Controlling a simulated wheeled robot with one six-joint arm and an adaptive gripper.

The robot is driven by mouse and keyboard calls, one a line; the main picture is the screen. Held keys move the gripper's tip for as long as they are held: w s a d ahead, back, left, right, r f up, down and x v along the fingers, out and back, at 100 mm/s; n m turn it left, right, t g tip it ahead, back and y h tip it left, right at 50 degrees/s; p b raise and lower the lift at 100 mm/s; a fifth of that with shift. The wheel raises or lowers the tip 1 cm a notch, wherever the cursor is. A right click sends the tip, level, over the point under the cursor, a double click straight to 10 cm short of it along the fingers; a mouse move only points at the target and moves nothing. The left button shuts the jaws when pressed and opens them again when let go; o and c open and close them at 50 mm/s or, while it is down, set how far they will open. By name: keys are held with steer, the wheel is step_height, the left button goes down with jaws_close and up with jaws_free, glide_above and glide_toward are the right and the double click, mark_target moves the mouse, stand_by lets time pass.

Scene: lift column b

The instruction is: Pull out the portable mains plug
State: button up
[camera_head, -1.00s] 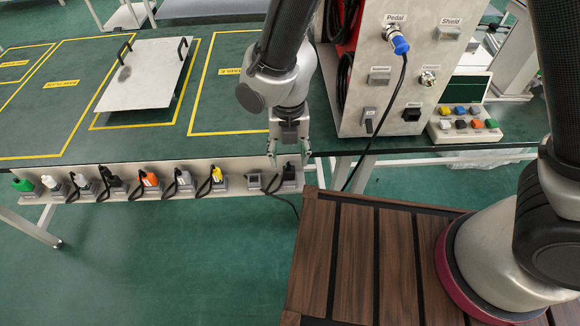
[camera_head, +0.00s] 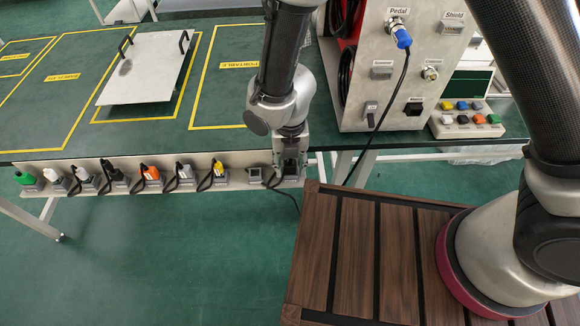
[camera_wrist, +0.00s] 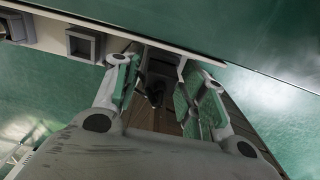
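A black plug (camera_head: 291,163) stands in the rightmost socket of the grey rail along the table's front edge. Its black cable loops down beside it. My gripper (camera_head: 290,168) is lowered over this plug, one finger on either side in the head view. In the wrist view, the green-padded fingers of my gripper (camera_wrist: 158,88) are apart. The dark plug (camera_wrist: 155,92) shows between them, with gaps visible at the sides. Its lower part and socket are partly hidden by the fingers.
An empty grey socket (camera_head: 254,175) is just left of my gripper, and it also shows in the wrist view (camera_wrist: 84,45). A metal panel box (camera_head: 400,70) stands close on the right.

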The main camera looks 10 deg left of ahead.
jaws_close()
steer(key=shift+r, duration=0.75)
steer(key=shift+r, duration=3.2)
